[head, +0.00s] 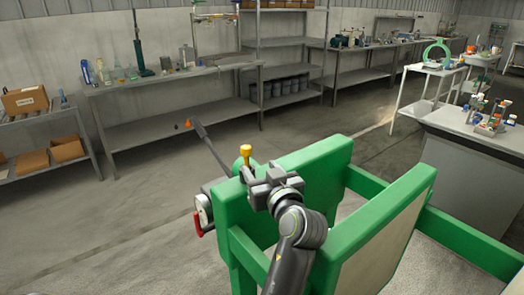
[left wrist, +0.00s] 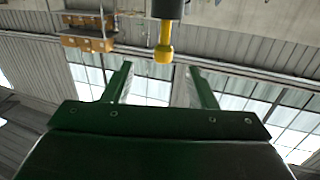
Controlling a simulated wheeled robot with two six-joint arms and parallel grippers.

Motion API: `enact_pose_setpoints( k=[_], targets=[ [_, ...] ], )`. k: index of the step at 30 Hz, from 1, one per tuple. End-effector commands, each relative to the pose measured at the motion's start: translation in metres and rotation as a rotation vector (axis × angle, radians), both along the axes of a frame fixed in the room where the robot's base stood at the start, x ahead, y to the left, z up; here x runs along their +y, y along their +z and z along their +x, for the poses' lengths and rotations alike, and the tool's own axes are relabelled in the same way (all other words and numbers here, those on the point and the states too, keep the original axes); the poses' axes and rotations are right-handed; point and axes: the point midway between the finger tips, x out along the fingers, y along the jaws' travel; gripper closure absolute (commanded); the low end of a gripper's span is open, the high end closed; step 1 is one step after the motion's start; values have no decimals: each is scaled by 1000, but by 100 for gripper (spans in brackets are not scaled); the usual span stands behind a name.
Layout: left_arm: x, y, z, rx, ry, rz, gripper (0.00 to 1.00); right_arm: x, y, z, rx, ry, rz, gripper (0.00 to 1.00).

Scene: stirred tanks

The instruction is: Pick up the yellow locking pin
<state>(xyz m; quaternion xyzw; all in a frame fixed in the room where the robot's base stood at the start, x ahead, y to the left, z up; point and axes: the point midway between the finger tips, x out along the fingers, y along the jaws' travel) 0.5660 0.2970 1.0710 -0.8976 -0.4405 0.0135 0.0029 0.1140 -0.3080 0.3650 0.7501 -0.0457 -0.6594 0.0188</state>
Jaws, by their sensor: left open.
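The yellow locking pin (head: 246,152) stands upright with its wide head on top, at the far left corner of the green frame (head: 309,156). In the left wrist view, which looks upside down, the pin (left wrist: 164,45) hangs from the end of a dark cylinder. My left gripper (head: 250,172) is at that corner, right by the pin. The pin's lower part is hidden. My right gripper is out of view.
A grey box with a red part (head: 197,223) is at the frame's left side, and a dark lever rises beside it. A long bench (head: 165,78) with labware stands along the back wall. A grey table (head: 470,130) with small parts is at right. Floor at left is clear.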

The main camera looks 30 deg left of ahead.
Motion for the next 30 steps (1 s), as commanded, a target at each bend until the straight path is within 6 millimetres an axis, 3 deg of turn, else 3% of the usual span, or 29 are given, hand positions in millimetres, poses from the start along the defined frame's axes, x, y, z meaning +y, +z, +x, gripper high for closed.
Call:
enact_pose_setpoints(
  k=[2,4,9,13,23,30],
  targets=[
    [-1,6,2,-13,3,5,48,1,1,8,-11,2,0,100],
    [1,8,4,-17,5,10,48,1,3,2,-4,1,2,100],
    [17,10,15,-15,7,14,48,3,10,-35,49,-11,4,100],
    [32,9,27,-13,6,14,48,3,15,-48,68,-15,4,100],
    [52,6,43,-14,5,8,48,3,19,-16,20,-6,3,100],
    [73,3,58,-13,6,12,48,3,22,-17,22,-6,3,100]
  ],
)
